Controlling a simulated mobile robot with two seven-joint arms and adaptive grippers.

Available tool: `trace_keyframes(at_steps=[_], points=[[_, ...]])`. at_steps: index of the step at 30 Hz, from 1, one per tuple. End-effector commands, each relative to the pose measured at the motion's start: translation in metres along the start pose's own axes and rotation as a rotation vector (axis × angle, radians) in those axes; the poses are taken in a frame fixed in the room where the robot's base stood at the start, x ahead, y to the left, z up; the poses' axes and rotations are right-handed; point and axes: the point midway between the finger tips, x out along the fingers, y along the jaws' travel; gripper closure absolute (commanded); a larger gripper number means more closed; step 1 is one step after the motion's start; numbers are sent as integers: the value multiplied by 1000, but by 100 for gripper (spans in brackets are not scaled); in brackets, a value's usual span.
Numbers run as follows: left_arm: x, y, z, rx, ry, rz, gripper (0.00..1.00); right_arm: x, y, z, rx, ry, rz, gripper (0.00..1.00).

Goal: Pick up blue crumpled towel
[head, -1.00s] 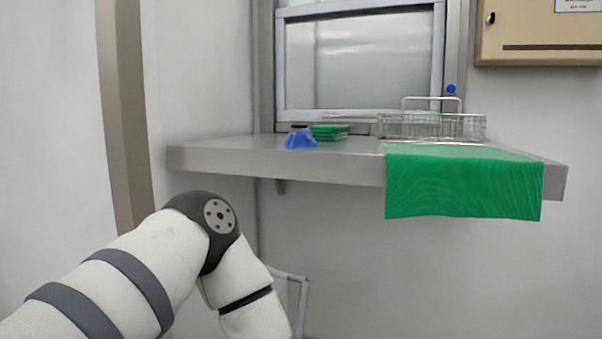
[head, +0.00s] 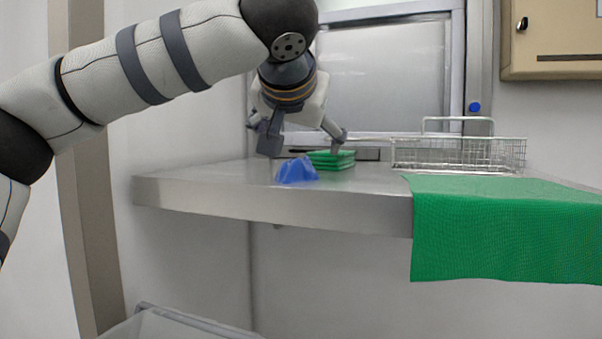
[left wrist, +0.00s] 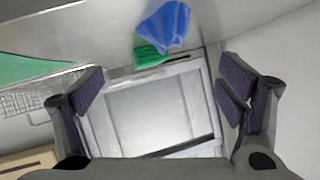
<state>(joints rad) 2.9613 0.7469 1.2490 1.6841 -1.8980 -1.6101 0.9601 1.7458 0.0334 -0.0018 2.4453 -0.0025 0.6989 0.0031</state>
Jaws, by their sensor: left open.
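The blue crumpled towel (head: 297,170) sits in a small peaked heap near the front edge of the steel shelf (head: 200,190). It also shows at the top of the left wrist view (left wrist: 165,24). My left gripper (head: 303,142) is open and empty, its fingers spread above and behind the towel, apart from it. In the left wrist view the two fingers (left wrist: 165,88) stand wide apart with nothing between them. My right gripper is not in view.
A wire basket (head: 458,154) stands to the right. A green cloth (head: 500,230) hangs over the shelf's front edge. A framed window (head: 385,80) is behind, and a beige cabinet (head: 560,35) hangs at upper right.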

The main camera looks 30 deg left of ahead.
Motion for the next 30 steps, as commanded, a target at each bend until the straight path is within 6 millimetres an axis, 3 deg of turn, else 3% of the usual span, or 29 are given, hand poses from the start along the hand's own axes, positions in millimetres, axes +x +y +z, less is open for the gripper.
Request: trace_keyframes(at_steps=[7,18,22,28,30], points=[[52,2,6,5,-9,-1,12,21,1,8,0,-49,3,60],[108,-7,4,3,-6,1,12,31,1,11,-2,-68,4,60],[120,-8,2,3,-2,1,12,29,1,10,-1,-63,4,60],[121,-8,2,3,-1,1,12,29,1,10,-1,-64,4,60],[121,-8,2,3,-1,1,28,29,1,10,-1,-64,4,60]])
